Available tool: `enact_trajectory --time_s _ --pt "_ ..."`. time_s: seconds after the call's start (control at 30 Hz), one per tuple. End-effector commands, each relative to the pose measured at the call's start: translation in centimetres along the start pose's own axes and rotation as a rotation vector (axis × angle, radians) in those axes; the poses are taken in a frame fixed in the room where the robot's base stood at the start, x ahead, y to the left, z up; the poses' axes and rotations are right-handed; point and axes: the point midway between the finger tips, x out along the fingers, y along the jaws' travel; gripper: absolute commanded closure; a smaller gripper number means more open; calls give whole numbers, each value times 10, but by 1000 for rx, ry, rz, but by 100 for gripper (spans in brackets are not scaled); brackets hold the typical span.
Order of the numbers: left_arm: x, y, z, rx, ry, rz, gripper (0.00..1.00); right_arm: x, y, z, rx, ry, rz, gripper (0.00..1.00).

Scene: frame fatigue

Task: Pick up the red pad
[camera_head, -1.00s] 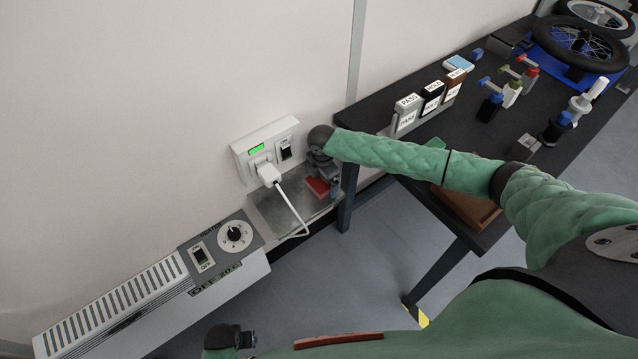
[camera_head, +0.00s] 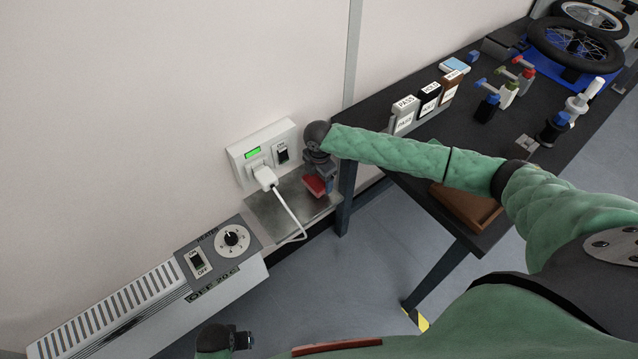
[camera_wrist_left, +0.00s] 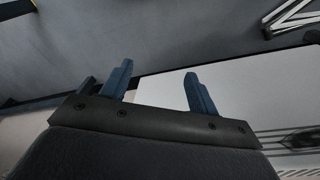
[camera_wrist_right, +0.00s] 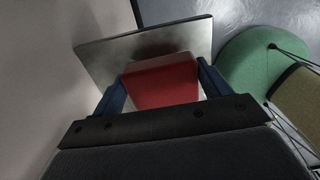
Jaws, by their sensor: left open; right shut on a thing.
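The red pad (camera_head: 315,186) is a small red block at the right part of the metal shelf below the wall socket. My right gripper (camera_head: 320,178) is shut on it. In the right wrist view the red pad (camera_wrist_right: 162,84) sits between the two blue fingers of my right gripper (camera_wrist_right: 160,88), with the metal shelf (camera_wrist_right: 100,50) beyond it. The pad seems a little above the shelf; the exact gap is hard to tell. My left gripper (camera_wrist_left: 155,88) is open and empty in the left wrist view, with its fingers apart.
A white plug (camera_head: 265,178) with a hanging cable is in the wall socket (camera_head: 240,150). A heater (camera_head: 150,310) stands left of the metal shelf (camera_head: 275,212). A dark bench (camera_head: 385,150) with labelled holders (camera_head: 430,100) and a brown tray (camera_head: 465,208) is on the right.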

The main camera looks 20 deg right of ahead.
Motion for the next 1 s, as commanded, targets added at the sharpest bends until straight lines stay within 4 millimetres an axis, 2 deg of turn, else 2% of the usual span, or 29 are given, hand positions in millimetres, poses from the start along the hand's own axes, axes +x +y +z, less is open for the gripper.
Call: enact_trajectory --time_s 0.07,0.3,0.5,0.7,1.0 --pt "-16 2 -5 0 5 3 40 -11 0 0 -2 0 3 45" --pt "-66 7 -12 -1 8 10 40 -41 -51 10 -1 -2 0 45" --pt "-100 10 -14 -2 10 15 40 -62 -84 17 0 -1 1 45" --pt "-122 11 -14 -2 12 18 40 -76 -106 21 0 0 0 45" --pt "-133 12 -14 -3 13 19 40 -83 -115 22 0 0 1 45"
